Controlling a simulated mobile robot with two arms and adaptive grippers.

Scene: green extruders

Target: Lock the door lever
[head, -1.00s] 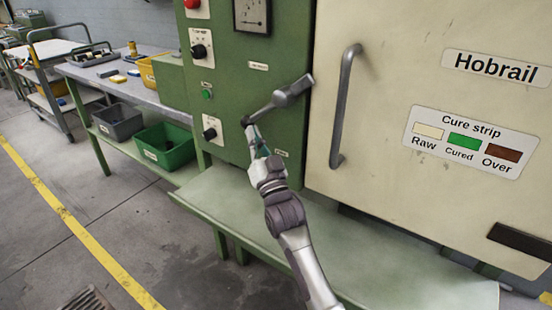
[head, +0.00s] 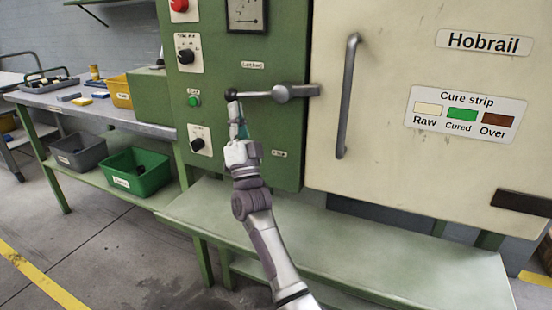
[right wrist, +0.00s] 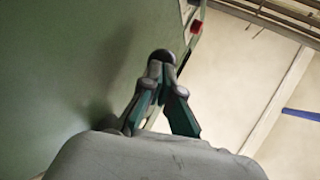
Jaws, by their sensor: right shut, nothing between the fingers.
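The door lever (head: 283,93) is a grey metal handle on the green panel beside the cream door (head: 400,150). It lies about level, its black ball knob (head: 232,95) to the left and its flat end (head: 313,90) reaching the door's left edge. My right gripper (head: 237,113) is shut and empty, its tips just under the knob and seemingly touching it. In the right wrist view the shut fingers (right wrist: 163,80) point at the dark round knob (right wrist: 162,56); most of the lever is hidden there. My left gripper is in neither view.
A vertical grey pull handle (head: 347,100) sticks out from the door. Dials and a green button (head: 194,101) sit left of the lever. A bare green shelf (head: 400,260) runs below. A workbench (head: 90,110) with bins stands at the left.

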